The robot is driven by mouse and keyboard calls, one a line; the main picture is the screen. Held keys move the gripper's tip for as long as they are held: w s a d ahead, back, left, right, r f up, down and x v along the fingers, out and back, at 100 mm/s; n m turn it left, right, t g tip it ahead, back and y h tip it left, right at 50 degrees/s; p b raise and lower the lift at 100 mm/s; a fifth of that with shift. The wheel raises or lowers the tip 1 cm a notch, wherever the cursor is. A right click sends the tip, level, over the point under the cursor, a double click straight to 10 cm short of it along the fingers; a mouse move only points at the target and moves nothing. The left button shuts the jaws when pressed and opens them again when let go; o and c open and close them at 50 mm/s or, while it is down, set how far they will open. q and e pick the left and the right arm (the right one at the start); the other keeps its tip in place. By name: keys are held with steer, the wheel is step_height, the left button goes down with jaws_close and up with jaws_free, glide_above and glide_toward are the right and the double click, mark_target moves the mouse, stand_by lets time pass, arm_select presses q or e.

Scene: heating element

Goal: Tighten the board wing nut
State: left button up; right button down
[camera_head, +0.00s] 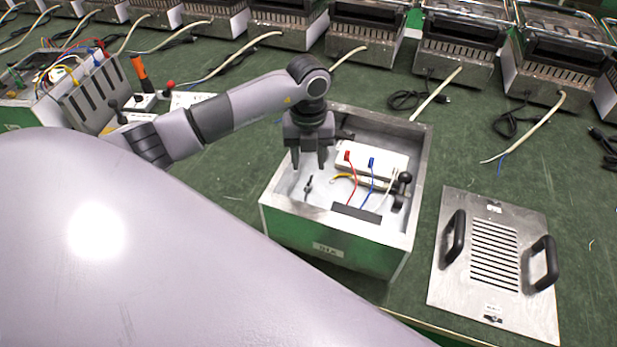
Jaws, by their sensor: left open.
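An open metal box (418,190) with a green front stands on the green workbench. Inside it a white board (385,156) carries a red and a blue wire connector. A small dark wing-nut-like piece (308,187) stands on the box floor at the left. A larger black knob-like part (403,180) is at the right inside. My left gripper (309,166) points down over the box's left part, open and empty, with its fingertips a little above the small dark piece. Whether they touch anything is unclear. My right gripper is not in view.
A metal cover plate (494,262) with two black handles lies right of the box. Several similar metal units (363,38) line the back, with loose cables in front.

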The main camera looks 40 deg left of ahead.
mark_target(308, 185)
arm_select(q)
step_height(308, 185, down, 7)
steer(key=shift+r, duration=0.1)
stand_by(0.3)
jaws_close()
